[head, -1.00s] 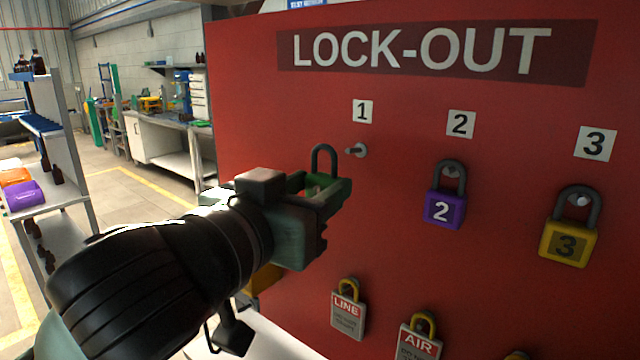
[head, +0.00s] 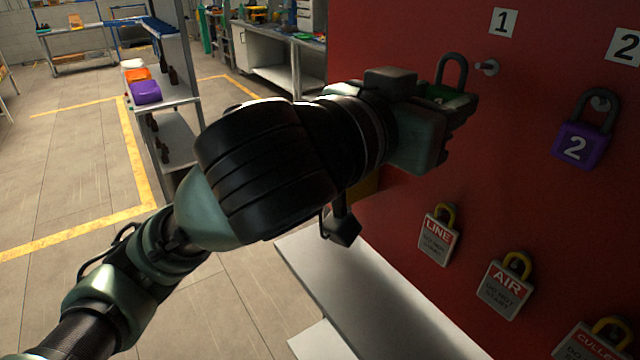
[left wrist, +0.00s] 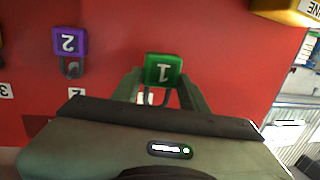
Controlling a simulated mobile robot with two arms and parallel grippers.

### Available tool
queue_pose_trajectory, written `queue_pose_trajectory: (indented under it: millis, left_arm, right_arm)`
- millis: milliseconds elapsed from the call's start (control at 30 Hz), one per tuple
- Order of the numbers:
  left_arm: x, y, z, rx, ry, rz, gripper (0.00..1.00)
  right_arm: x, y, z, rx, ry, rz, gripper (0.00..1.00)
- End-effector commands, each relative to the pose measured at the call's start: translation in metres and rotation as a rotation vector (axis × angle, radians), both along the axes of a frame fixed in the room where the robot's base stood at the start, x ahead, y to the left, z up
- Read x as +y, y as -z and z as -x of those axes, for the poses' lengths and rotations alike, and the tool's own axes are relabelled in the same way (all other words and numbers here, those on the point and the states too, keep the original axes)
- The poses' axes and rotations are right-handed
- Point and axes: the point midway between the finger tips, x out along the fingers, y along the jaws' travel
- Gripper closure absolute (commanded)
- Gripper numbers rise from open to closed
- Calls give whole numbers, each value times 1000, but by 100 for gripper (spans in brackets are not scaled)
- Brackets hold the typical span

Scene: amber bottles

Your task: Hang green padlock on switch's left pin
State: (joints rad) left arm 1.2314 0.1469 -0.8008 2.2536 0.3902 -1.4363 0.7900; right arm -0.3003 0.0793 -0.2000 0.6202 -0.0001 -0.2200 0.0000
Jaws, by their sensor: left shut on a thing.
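The green padlock, marked 1, is in my left gripper (head: 455,108). In the left wrist view the green padlock (left wrist: 163,70) sits between the two fingers. In the head view its dark shackle (head: 452,70) stands up above the fingers, and its body is mostly hidden by the gripper. The shackle is just left of the bare pin (head: 487,67) under label 1 on the red lock-out board (head: 400,30) and appears off it. The switch and its left pin are not seen. My right gripper is not in view.
A purple padlock (head: 576,145) marked 2 hangs on the board to the right. Tagged padlocks LINE (head: 439,240) and AIR (head: 507,291) hang lower. A white ledge (head: 350,290) is below the board. A shelf unit (head: 165,60) stands behind on the left; open floor lies left.

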Motion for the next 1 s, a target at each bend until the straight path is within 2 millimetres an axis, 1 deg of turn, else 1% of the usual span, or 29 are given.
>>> queue_pose_trajectory:
  millis: [167,267,367,467,500,533,600,667,700,767,800,867,900,1000]
  left_arm:
    - [1,2,-2,2,3,-3,100]
    - [4,16,-10,20,17,-27,100]
    - [9,44,-26,51,60,-71,100]
    - [21,85,-46,85,128,-113,100]
    - [27,104,-54,97,159,-122,100]
    - [32,117,-60,104,183,-126,100]
    - [47,147,-72,109,229,-122,100]
    - [62,171,-81,107,257,-109,100]
    - [73,187,-88,103,269,-98,100]
    - [92,208,-97,92,274,-76,100]
    - [105,222,-103,84,271,-60,100]
    - [126,241,-112,70,254,-40,100]
    - [140,252,-117,61,236,-27,100]
    - [174,276,-130,38,183,-7,100]
  right_arm:
    - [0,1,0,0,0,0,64]
    - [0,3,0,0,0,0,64]
    - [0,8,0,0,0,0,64]
    - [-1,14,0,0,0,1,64]
    - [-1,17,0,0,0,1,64]
    - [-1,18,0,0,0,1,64]
    - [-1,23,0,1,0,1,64]
    - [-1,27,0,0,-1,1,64]
    - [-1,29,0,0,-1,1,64]
    - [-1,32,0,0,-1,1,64]
    - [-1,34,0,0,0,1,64]
    - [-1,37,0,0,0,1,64]
    - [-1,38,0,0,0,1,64]
    - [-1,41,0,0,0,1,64]
